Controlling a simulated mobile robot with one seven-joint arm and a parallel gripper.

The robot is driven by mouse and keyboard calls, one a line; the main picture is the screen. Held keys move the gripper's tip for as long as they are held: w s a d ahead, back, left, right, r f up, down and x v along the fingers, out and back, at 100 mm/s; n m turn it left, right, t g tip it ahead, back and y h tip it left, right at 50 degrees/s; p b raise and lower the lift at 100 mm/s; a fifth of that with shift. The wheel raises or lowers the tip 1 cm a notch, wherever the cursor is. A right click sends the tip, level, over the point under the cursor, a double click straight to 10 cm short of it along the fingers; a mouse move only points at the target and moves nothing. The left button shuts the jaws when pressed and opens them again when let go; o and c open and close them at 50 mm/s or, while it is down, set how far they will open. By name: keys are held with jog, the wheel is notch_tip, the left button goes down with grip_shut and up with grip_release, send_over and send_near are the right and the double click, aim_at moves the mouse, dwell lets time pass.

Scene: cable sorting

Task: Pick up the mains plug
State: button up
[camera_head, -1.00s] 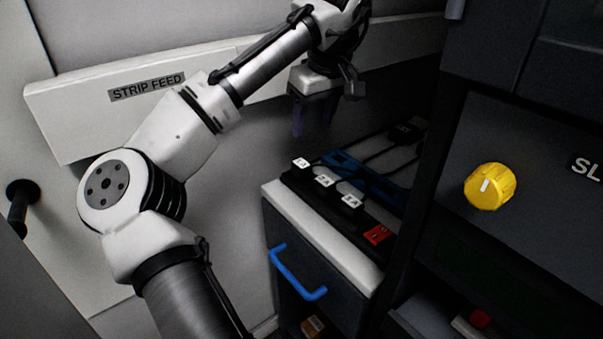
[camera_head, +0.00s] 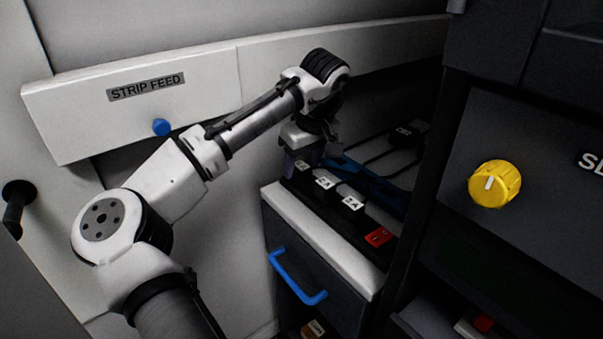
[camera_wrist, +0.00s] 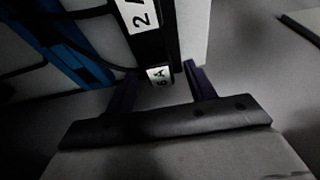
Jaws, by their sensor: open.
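A black power strip (camera_head: 336,208) lies along the white-topped cabinet, with a row of black plugs with white labelled tops. The far-end plug (camera_head: 303,168) is partly hidden by my gripper. In the wrist view its label (camera_wrist: 158,76) seems to read 6A, and it lies between or just beyond my fingertips. The neighbouring plug (camera_wrist: 138,14), its label starting with 2, is at the top. My gripper (camera_head: 293,168) points down at the strip's far end, its dark purple fingers open in the wrist view (camera_wrist: 160,82). I cannot tell whether they touch the plug.
A red switch (camera_head: 378,237) is at the strip's near end. A blue rack (camera_head: 370,180) with dark cables and a black labelled box (camera_head: 405,133) lie behind the strip. The dark machine with a yellow knob (camera_head: 494,184) stands close on the right. A blue handle (camera_head: 298,277) juts out in front.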

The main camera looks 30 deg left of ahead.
aim_at(303, 167)
jog(key=c, duration=1.1)
jog(key=shift+r, duration=0.1)
notch_tip(303, 167, up, 23)
jog(key=p, duration=0.7)
jog(key=shift+r, duration=0.2)
jog(key=shift+w+f, duration=0.1)
